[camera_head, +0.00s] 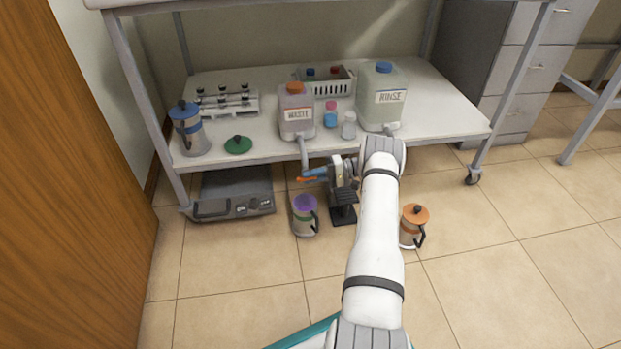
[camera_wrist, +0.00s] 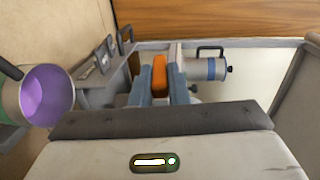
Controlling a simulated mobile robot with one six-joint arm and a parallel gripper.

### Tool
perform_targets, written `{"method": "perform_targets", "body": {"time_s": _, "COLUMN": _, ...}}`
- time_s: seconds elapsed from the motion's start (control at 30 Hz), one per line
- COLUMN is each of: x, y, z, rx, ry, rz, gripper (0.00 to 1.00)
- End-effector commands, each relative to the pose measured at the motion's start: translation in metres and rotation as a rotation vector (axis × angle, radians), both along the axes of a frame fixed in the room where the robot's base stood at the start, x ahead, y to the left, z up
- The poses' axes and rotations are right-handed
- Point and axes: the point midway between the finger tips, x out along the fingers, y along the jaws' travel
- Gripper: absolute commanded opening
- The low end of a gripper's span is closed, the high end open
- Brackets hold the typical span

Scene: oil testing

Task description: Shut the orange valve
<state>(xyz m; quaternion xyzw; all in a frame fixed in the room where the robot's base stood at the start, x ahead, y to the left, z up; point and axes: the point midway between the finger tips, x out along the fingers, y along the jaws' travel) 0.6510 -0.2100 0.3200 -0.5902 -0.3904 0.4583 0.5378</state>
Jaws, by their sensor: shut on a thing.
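The orange valve (camera_head: 306,179) is a small orange handle at the lower end of the grey spout (camera_head: 303,153) under the WASTE jug (camera_head: 296,112). My gripper (camera_head: 314,174) reaches it from the right, just below the front edge of the shelf. In the wrist view my gripper (camera_wrist: 161,88) has its blue fingers on both sides of the orange valve handle (camera_wrist: 161,73) and is shut on it. The fingers hide the handle's sides, and the valve body behind it is hard to make out.
The RINSE jug (camera_head: 381,100) stands right of the WASTE jug on the white shelf (camera_head: 440,117). An orange-lidded pitcher (camera_head: 412,228) is right of my arm. A blue-lidded pitcher (camera_head: 190,130) stands at the shelf's left.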

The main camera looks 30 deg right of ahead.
Motion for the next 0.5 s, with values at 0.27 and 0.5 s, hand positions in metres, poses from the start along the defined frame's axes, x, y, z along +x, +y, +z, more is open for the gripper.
{"method": "perform_targets", "body": {"time_s": 0.27, "x": 0.0002, "y": 0.0018, "z": -0.003, "rx": 0.105, "ry": -0.028, "rz": 0.002, "gripper": 0.0}}
{"method": "perform_targets", "body": {"time_s": 0.5, "x": 0.0004, "y": 0.0017, "z": -0.003, "rx": 0.132, "ry": -0.037, "rz": 0.002, "gripper": 0.0}}
